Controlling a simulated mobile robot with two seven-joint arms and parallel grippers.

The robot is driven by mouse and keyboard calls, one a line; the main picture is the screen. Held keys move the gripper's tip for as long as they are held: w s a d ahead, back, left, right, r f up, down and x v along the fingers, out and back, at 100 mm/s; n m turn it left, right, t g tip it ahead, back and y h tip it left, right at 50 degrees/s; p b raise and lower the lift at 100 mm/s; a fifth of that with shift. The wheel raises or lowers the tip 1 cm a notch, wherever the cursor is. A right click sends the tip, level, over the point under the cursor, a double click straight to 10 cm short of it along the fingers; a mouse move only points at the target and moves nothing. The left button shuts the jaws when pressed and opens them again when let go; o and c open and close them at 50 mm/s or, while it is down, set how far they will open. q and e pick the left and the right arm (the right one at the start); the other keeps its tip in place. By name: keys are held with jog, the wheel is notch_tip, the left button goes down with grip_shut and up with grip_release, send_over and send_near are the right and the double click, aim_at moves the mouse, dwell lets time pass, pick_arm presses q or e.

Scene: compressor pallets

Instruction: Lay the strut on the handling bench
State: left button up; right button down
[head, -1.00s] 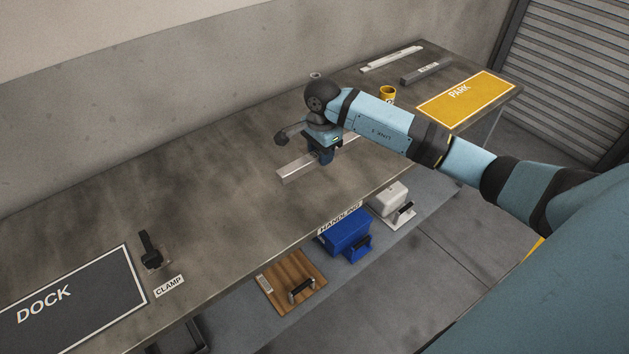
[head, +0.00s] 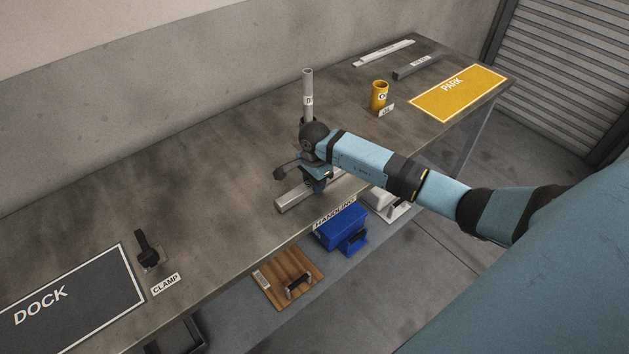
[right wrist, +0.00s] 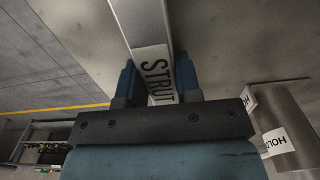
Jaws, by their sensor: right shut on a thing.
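The strut (head: 294,197) is a straight pale-grey bar lying across my right gripper's jaws, near the front edge of the bench (head: 225,190) behind the HANDLING label (head: 335,212). My right gripper (head: 318,187) is shut on it from above. In the right wrist view the strut (right wrist: 146,30) runs between the two blue fingers (right wrist: 158,88), its STRUT label facing the camera. The strut is low over the bench top; I cannot tell whether it touches. The gripper and wrist hide part of it. My left gripper is not in view.
A tall grey cylinder (head: 308,85) stands just behind my right wrist. A yellow cup (head: 379,95), two bars (head: 384,53) (head: 415,67) and the yellow PARK area (head: 460,95) lie toward the far right. A black clamp (head: 147,248) and DOCK mat (head: 70,310) are left. The bench between is clear.

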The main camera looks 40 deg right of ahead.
jog(key=shift+f, duration=0.15)
jog(key=c, duration=0.8)
grip_release()
